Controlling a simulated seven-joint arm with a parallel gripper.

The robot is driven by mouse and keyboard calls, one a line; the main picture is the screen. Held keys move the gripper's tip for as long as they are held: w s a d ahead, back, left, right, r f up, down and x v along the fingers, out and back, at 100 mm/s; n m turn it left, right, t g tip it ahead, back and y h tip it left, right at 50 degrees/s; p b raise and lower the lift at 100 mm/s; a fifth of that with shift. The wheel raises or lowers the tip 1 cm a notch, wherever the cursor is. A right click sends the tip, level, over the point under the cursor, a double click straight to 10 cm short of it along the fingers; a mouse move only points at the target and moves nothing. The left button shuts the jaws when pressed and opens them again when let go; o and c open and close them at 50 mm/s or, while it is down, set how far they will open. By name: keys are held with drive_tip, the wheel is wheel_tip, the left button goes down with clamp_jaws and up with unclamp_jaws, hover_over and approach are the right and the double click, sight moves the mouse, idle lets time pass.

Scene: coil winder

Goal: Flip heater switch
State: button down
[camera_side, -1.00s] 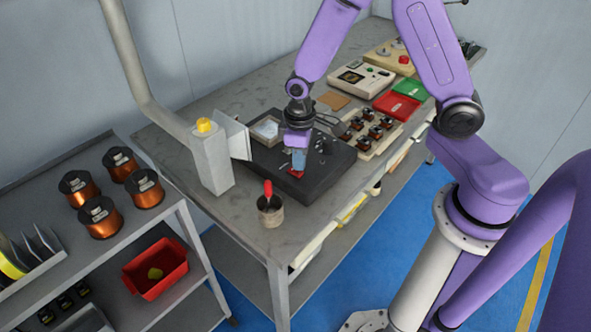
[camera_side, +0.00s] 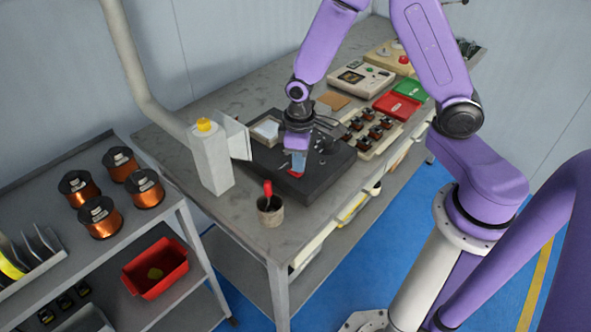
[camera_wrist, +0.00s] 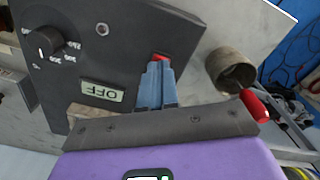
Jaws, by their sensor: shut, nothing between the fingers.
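The heater is a flat dark unit (camera_side: 325,173) on the bench. In the wrist view its dark panel (camera_wrist: 75,75) carries a round dial with a numbered scale and a small display (camera_wrist: 102,90) that reads OFF, upside down in the picture. A red switch (camera_wrist: 159,57) sits on the panel; it also shows in the side view (camera_side: 296,173). My gripper (camera_wrist: 158,66) is shut and empty, pointing down at the switch. Its fingertips cover part of the switch, and I cannot tell whether they touch it.
A cup (camera_side: 270,212) with a red-handled tool stands near the front edge of the bench. A grey post with a yellow button (camera_side: 204,125) stands left of the heater. A rack of small coils (camera_side: 369,131) and red and green trays lie behind right.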

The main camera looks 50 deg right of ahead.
drive_tip(key=shift+f, duration=0.6)
idle(0.4)
drive_tip(key=shift+r, duration=3.45)
drive_tip(key=shift+r, duration=0.1)
drive_tip(key=s+r+n, duration=0.3)
drive_tip(key=s+r, duration=0.1)
drive_tip(key=s, duration=0.7)
drive_tip(key=s+r+n, duration=0.3)
drive_tip(key=s+r, duration=0.2)
drive_tip(key=s, duration=0.6)
drive_tip(key=shift+d+n, duration=0.3)
drive_tip(key=shift+d, duration=0.15)
